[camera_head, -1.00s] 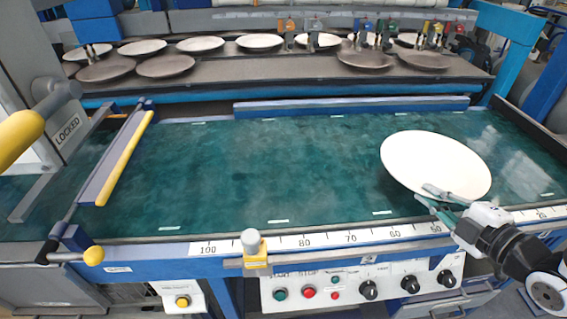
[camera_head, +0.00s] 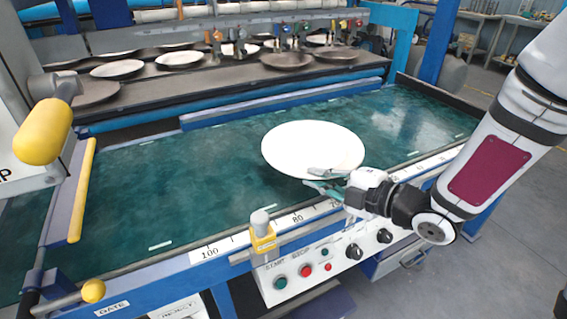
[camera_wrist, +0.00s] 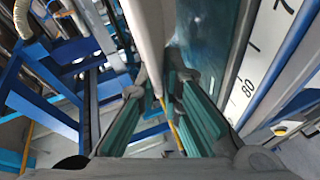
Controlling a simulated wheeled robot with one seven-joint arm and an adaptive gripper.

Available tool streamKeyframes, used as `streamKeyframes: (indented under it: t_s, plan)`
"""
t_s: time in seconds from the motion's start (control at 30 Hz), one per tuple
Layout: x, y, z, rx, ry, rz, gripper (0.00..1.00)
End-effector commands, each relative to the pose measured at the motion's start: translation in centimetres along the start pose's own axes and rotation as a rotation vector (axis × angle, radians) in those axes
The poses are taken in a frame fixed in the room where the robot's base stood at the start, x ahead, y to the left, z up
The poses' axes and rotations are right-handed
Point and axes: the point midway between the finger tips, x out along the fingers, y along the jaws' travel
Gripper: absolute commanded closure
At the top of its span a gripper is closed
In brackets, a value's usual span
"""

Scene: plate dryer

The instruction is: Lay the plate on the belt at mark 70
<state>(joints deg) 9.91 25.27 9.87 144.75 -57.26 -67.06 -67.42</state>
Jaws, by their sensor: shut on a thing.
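The white plate (camera_head: 312,148) is in my gripper over the green belt (camera_head: 200,185), on the near half in the head view. My gripper (camera_head: 325,180) is shut on the plate's near rim, above the front edge. In the wrist view the plate (camera_wrist: 147,25) shows edge-on between the two green fingers (camera_wrist: 160,105). The number scale (camera_head: 270,230) runs along the belt's front edge; 100 and 80 are readable. The gripper hides the scale near the 70s. The head view does not clearly show whether the plate touches the belt.
A yellow-based stop (camera_head: 262,238) stands on the scale between 100 and 80. A yellow-edged gate bar (camera_head: 82,190) crosses the belt at the left. Plates lie on a dark rack (camera_head: 230,75) behind. Buttons and knobs sit on the front panel (camera_head: 320,262). The belt's left middle is clear.

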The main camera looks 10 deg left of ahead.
Motion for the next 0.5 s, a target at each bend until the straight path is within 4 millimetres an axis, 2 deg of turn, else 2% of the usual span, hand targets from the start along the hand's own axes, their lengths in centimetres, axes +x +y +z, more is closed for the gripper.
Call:
streamKeyframes:
  t_s: [0.4, 0.5]
  plan:
    - [1.6, 0.2, 0.4, -0.008, -0.001, 0.007, 1.0]
    - [3.6, 0.9, 0.8, -0.004, 0.002, 0.005, 1.0]
